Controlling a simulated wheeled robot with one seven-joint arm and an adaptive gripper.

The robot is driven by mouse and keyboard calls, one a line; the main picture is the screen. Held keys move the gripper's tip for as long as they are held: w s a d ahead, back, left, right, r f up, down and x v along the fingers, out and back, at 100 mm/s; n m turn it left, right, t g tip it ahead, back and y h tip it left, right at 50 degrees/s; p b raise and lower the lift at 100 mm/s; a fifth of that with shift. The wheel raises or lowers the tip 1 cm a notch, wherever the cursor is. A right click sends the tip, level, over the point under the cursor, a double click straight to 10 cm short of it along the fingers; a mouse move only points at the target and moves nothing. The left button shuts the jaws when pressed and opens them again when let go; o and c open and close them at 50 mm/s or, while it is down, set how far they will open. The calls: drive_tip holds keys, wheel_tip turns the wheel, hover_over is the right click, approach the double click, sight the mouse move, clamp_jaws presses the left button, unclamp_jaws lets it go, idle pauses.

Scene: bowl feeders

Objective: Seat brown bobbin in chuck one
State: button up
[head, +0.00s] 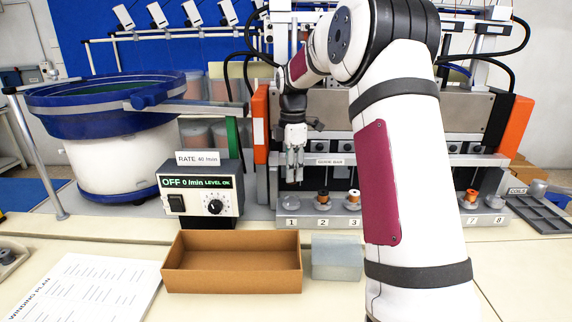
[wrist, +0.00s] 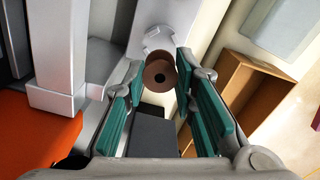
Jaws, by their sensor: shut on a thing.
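A brown bobbin (wrist: 160,74) with a dark centre hole sits between the fingertips of my gripper in the wrist view. My gripper (wrist: 159,72), with teal finger pads, is shut on it. In the head view my gripper (head: 294,178) points down above chuck one (head: 291,208), at the left end of the row. The fingertips are apart from the chuck, and the bobbin is hard to make out there. A pale metal round part (wrist: 158,40), like a chuck, shows just beyond the bobbin in the wrist view; I cannot tell which station it belongs to.
A dark brown bobbin (head: 322,197) stands at station two and an orange-brown one (head: 354,196) at station three. Orange side panels (head: 260,125) flank the machine. A control box (head: 200,190), an open cardboard box (head: 232,272) and a grey block (head: 337,258) stand in front.

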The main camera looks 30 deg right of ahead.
drive_tip(key=shift+f+b, duration=0.75)
drive_tip(key=shift+f, duration=1.9)
drive_tip(key=shift+p, duration=0.3)
drive_tip(key=shift+f, duration=0.65)
drive_tip(key=o, duration=0.7)
drive_tip(key=shift+c, duration=0.2)
drive_tip(key=shift+s+r+p, duration=0.1)
drive_tip(key=shift+r+p, duration=1.25)
drive_tip(key=shift+r, duration=4.2)
